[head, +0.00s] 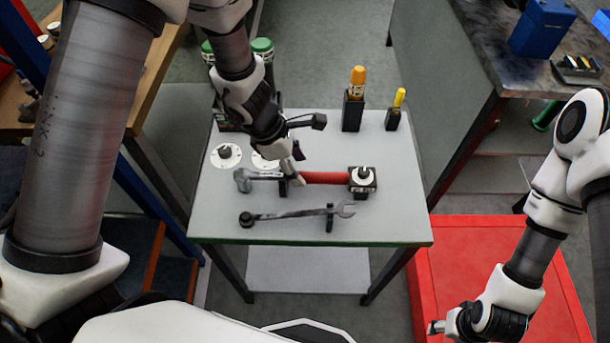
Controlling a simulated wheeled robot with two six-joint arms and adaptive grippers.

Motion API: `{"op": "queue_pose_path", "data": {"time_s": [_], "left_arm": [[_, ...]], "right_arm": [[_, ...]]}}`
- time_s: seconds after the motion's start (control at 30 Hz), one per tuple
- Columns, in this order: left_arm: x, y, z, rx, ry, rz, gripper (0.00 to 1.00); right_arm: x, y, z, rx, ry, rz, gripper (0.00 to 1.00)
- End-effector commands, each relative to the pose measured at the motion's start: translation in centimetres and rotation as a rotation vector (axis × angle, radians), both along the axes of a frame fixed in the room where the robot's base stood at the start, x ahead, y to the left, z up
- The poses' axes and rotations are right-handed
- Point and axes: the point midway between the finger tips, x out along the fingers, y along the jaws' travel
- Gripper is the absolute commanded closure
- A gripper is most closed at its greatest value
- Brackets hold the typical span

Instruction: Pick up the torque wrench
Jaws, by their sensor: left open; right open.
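The torque wrench appears to be the long tool with a red handle (325,177) lying across the grey table. Its grey head is at the left, and its right end meets a black block with a white round dial (363,181). My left gripper (306,150) is open above the middle of the tool, with one finger pointing right and the other down by the handle's left end. Whether that finger touches the tool is unclear. My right gripper (437,327) is at the lower right, away from the table; its fingers show only small.
A combination spanner (290,214) lies in front on small black supports. An orange-handled tool (357,83) and a yellow-handled tool (399,98) stand in black holders at the back. White round discs (226,156) lie at the left. A red cabinet (455,235) stands at the right.

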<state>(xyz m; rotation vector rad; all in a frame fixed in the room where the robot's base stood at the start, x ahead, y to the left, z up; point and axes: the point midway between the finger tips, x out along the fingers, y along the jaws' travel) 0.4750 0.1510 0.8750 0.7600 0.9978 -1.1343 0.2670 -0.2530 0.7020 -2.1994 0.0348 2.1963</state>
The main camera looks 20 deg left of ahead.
Motion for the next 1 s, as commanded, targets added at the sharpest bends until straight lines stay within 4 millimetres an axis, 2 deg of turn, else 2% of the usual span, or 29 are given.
{"op": "queue_pose_path", "data": {"time_s": [0.1,0.2,0.47,0.57,0.63,1.0], "left_arm": [[-0.2,-0.7,-2.3,0.002,0.006,-0.001,0.43],[0.0,-1.3,-3.7,0.001,0.003,-0.001,0.43],[0.1,-1.5,-4.3,0.001,0.001,0.000,0.43],[0.1,-1.5,-4.3,0.001,0.001,0.000,0.75],[0.1,-1.5,-4.3,0.001,0.001,0.000,0.99],[0.1,-1.5,-4.0,0.001,0.000,-0.001,1.00]], "right_arm": [[0.0,0.0,-0.3,0.000,0.000,0.000,0.48],[0.0,0.0,-0.3,0.000,0.000,0.000,0.48],[0.0,0.0,-0.3,0.000,-0.001,0.000,0.48],[0.0,0.0,-0.3,0.000,0.000,0.000,0.48],[0.0,0.0,-0.3,0.000,0.000,0.000,0.48],[0.0,0.0,-0.3,0.000,-0.001,0.000,0.48]]}}
